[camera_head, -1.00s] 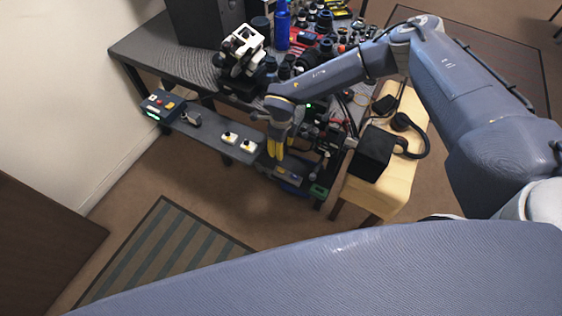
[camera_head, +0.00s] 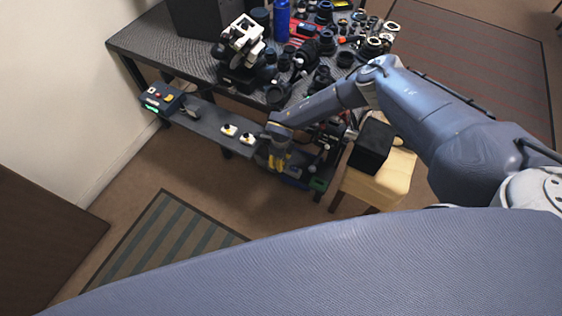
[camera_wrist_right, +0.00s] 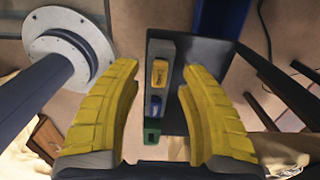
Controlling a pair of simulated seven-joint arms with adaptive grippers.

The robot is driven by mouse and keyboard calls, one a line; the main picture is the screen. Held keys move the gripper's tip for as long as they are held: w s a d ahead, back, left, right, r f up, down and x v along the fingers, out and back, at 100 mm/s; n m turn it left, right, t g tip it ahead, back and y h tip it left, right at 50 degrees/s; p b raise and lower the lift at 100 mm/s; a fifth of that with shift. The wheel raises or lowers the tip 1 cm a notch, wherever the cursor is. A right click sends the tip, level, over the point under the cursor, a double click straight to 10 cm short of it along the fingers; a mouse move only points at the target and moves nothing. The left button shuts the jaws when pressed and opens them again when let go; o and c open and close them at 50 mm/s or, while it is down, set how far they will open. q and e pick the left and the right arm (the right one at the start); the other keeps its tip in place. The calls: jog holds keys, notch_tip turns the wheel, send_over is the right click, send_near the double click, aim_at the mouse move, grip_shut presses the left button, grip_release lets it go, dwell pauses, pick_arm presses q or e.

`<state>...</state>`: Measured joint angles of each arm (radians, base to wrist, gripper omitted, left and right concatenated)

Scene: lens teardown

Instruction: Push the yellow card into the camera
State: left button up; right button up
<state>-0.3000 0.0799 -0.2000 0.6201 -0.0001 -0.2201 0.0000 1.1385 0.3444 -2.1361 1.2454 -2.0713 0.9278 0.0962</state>
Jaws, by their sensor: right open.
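In the right wrist view a small yellow card (camera_wrist_right: 160,72) with dark marks sits upright at a narrow grey holder (camera_wrist_right: 156,50), above a blue piece (camera_wrist_right: 154,106) and a green piece (camera_wrist_right: 152,134). My right gripper (camera_wrist_right: 158,80) is open, with a yellow finger on each side of the card and nothing held. In the head view this gripper (camera_head: 278,163) is low at the right end of the dark shelf and hides the card. I cannot make out for certain which thing is the camera. My left gripper is not in view.
The dark shelf (camera_head: 205,124) carries a control box (camera_head: 160,99) and two small white switches (camera_head: 238,135). Behind it, a table (camera_head: 150,45) is crowded with lenses and a microscope (camera_head: 242,45). A wooden stool (camera_head: 392,182) with a black box (camera_head: 372,147) stands at right.

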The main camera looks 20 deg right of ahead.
jog(key=shift+f, duration=0.6)
grip_shut()
dwell(0.4)
jog(key=shift+r, duration=0.95)
dwell(1.2)
jog(key=shift+r, duration=1.95)
jog(key=shift+r, duration=0.2)
